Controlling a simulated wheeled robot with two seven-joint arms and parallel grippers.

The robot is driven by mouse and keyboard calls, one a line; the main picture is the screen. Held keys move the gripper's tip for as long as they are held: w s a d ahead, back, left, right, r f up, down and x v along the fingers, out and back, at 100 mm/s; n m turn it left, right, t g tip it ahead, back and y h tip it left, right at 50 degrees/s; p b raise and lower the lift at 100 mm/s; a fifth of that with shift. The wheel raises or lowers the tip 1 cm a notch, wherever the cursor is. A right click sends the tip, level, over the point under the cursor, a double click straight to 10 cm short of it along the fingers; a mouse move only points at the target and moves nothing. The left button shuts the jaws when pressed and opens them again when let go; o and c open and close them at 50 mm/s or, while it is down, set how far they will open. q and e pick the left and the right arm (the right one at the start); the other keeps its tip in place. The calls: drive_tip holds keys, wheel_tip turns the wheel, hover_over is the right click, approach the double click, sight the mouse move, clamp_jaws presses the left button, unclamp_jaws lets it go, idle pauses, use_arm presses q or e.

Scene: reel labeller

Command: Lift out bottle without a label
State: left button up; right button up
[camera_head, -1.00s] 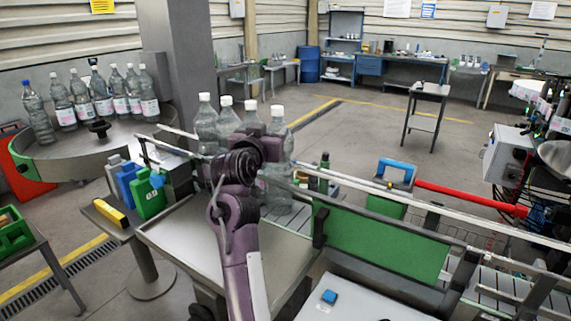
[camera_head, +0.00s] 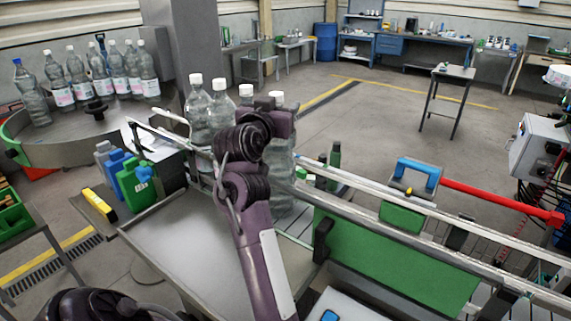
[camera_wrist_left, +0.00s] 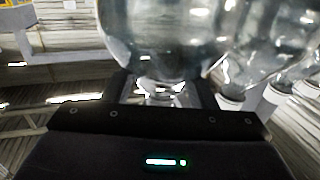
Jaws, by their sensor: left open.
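Several clear bottles with white caps stand upright in a group on the conveyor: one far left (camera_head: 196,105), one beside it (camera_head: 222,105), and two more partly behind my arm. I see no labels on their visible parts. My left gripper (camera_head: 280,122) is at the right-hand bottle (camera_head: 277,98), its fingers hidden in the head view. In the left wrist view, the open fingers (camera_wrist_left: 164,92) stand either side of a clear bottle's (camera_wrist_left: 165,40) narrow neck end; contact cannot be told. On the round table, a blue-capped bottle (camera_head: 35,98) shows no label.
Labelled bottles (camera_head: 62,92) stand on the round table (camera_head: 75,150) at left. A guide rail (camera_head: 380,212) and green panel (camera_head: 385,255) run right of the group. Green and blue containers (camera_head: 136,185) stand left of it. The metal tray (camera_head: 190,250) is bare.

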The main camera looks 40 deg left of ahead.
use_arm(q)
drive_tip(key=shift+s+d+r, duration=0.3)
drive_tip(key=shift+s+r, duration=0.15)
drive_tip(key=shift+s, duration=0.4)
drive_tip(key=c, duration=0.6)
drive_tip(key=shift+w, duration=0.15)
drive_tip(key=shift+c, duration=1.3)
drive_tip(key=shift+f, duration=0.1)
drive_tip(key=shift+c, duration=1.1)
clamp_jaws()
drive_tip(key=shift+f, duration=0.15)
use_arm(e)
drive_tip(key=s, duration=0.3)
drive_tip(key=shift+d+f, duration=0.1)
drive_tip(key=shift+d, duration=0.25)
drive_tip(key=shift+a, duration=0.15)
use_arm(q)
drive_tip(key=shift+r, duration=0.2)
use_arm(e)
drive_tip(key=shift+w, duration=0.15)
